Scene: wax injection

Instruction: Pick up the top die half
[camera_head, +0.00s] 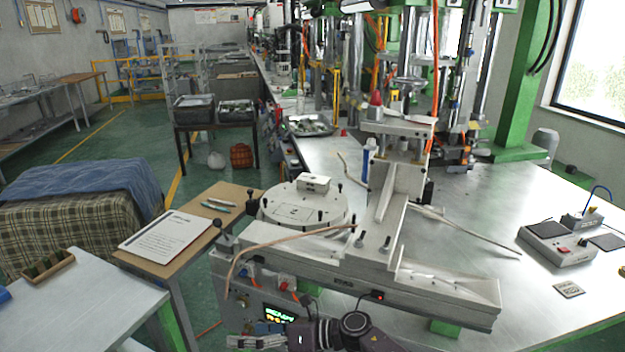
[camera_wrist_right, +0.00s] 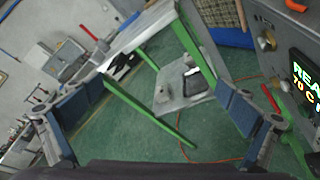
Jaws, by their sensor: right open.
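A round, pale die (camera_head: 282,210) with dark pins around its edge lies on the machine's bed. A small white block (camera_head: 313,183) sits on top of it towards the back. I cannot tell for sure which piece is the top die half. My right gripper (camera_head: 240,342) is at the bottom edge of the head view, low in front of the machine and apart from the die. In the right wrist view its two blue-padded fingers (camera_wrist_right: 158,100) are spread wide with nothing between them. My left gripper is not in view.
A wooden stand with a printed sheet (camera_head: 165,236) is left of the machine. A grey table (camera_head: 90,300) carries a small wooden rack (camera_head: 47,265). The machine's lit display (camera_head: 279,314) is close to my right gripper. The metal bench (camera_head: 480,215) is partly clear at right.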

